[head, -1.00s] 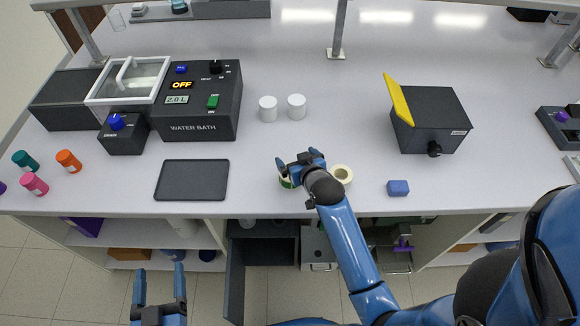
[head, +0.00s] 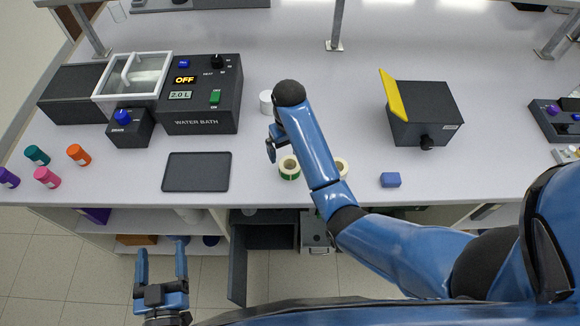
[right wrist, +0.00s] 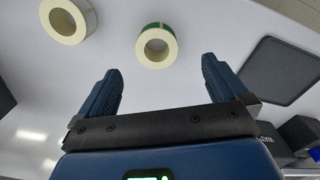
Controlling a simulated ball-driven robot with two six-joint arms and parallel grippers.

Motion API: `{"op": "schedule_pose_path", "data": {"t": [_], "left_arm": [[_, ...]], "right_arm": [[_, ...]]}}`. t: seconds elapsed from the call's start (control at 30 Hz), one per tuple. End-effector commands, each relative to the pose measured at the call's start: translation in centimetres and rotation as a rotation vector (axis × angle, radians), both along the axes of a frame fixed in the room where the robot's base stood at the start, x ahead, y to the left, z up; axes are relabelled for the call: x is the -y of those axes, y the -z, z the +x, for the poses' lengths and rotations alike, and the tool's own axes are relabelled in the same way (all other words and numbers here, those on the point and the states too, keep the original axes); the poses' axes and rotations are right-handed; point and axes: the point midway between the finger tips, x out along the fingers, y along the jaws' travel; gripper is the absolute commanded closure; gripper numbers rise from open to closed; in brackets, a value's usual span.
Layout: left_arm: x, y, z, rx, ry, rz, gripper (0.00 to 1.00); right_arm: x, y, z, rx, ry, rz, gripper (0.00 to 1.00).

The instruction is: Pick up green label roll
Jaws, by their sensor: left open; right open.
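The green label roll (head: 289,177) lies flat on the bench near its front edge, just left of my right forearm. In the right wrist view the roll (right wrist: 172,52) shows a cream ring with a green outer edge, beyond the fingertips and roughly between them. My right gripper (head: 271,150) is open and empty above the bench, slightly left of and behind the roll. It also shows in the right wrist view (right wrist: 161,70). My left gripper (head: 161,255) is open and empty in front of the bench, over the floor.
A cream roll (head: 342,166) sits right of the green one, partly hidden by my right arm. A white cylinder (head: 266,103) stands behind. The water bath (head: 200,95) is back left.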

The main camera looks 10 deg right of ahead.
Motion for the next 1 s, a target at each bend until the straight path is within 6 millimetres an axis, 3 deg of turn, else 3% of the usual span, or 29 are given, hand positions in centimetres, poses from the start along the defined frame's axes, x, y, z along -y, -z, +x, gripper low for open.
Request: {"op": "schedule_pose_path", "data": {"t": [0.27,0.67,1.0], "left_arm": [[0.0,3.1,0.0,0.0,0.0,0.0,0.26],[0.0,1.6,0.0,0.0,0.0,0.0,0.26],[0.0,0.3,0.0,0.0,0.0,0.0,0.26]], "right_arm": [[0.0,3.1,0.0,-0.001,0.0,0.0,0.0],[0.2,5.9,0.2,-0.002,0.0,0.0,0.0],[0.7,9.8,0.5,-0.002,-0.001,0.0,0.0]]}}
